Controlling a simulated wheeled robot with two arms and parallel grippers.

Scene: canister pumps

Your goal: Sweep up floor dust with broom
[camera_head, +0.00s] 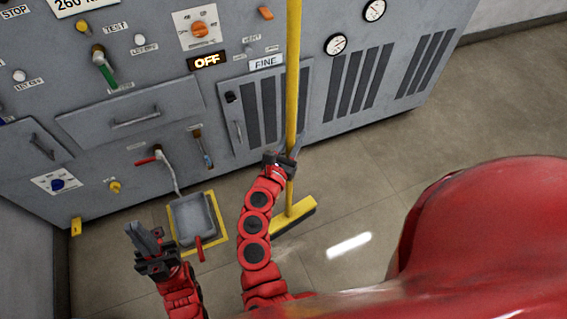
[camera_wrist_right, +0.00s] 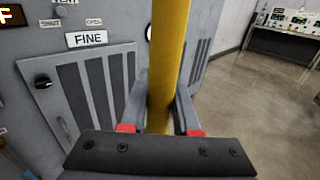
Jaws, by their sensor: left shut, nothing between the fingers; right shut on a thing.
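The broom has a long yellow handle (camera_head: 292,85) and a yellow head with dark bristles (camera_head: 295,214) low at the floor. My right gripper (camera_head: 285,157) is shut around the handle, which stands nearly upright. In the right wrist view the handle (camera_wrist_right: 168,65) passes between the fingers of my right gripper (camera_wrist_right: 162,112). A faint pale patch of dust (camera_head: 287,248) shows on the floor below the broom head, partly beside my right arm.
A grey control machine (camera_head: 130,100) with knobs, levers, drawers and vents fills the back. The tray has a red handle and sits within a yellow floor outline (camera_head: 222,232). Tiled floor (camera_head: 470,110) is clear to the right. A desk with equipment (camera_wrist_right: 288,40) stands far right.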

